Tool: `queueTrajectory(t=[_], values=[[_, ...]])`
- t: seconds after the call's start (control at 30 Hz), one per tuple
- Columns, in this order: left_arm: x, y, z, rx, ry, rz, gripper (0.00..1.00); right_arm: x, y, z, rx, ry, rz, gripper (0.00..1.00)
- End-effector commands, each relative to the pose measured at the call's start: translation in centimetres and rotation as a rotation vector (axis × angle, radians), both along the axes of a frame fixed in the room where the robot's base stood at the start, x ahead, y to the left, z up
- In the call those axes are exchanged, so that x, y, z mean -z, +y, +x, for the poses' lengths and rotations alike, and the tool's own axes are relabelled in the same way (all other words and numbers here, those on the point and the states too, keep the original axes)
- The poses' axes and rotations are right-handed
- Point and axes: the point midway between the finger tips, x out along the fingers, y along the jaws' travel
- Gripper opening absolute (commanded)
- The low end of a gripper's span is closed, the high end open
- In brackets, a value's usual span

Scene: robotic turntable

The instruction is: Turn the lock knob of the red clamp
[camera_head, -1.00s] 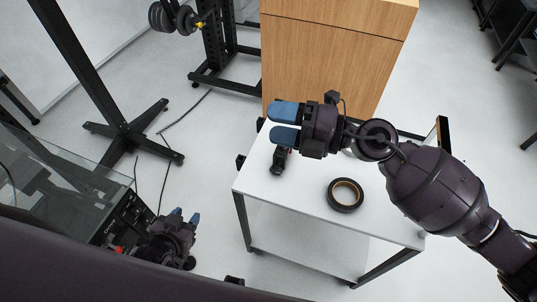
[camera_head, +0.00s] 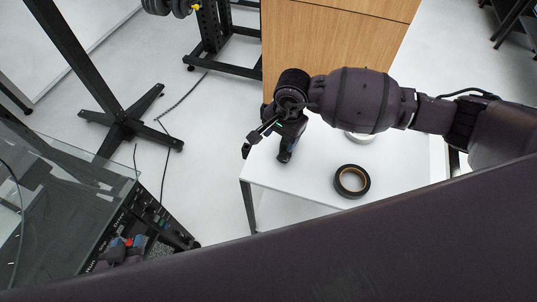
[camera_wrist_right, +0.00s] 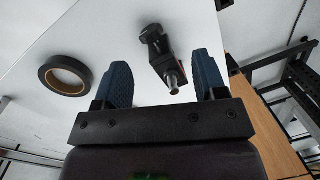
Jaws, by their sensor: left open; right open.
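The clamp (camera_wrist_right: 155,48), black with a little red on its side, lies on the white table. In the right wrist view it shows between my right gripper's blue fingers, with its round metal end towards the palm. My left gripper (camera_head: 127,243) is open and empty at lower left, away from the table.
A black tape roll (camera_head: 352,181) lies on the white table (camera_head: 300,185), right of the clamp. A wooden cabinet (camera_head: 335,40) stands behind the table. A glass-topped machine (camera_head: 60,215) is at lower left, near my left gripper.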

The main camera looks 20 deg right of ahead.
Motion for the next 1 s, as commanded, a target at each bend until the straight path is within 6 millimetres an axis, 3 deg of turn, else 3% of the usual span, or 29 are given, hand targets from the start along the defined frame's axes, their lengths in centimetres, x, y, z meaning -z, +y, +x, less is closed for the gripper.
queueTrajectory(t=[0.2,0.47,1.0], values=[[-0.1,-0.1,0.2,0.001,-0.004,-0.001,0.43,0.1,-1.4,-0.2,-0.243,-0.003,-0.092,0.65],[-0.3,-0.1,0.3,0.0,-0.007,-0.002,0.43,1.0,-1.3,-0.3,-0.303,-0.003,-0.093,0.65],[-0.3,0.0,-0.2,-0.002,0.002,-0.002,0.43,9.3,-1.1,-0.2,-0.3,-0.002,-0.092,0.65]])
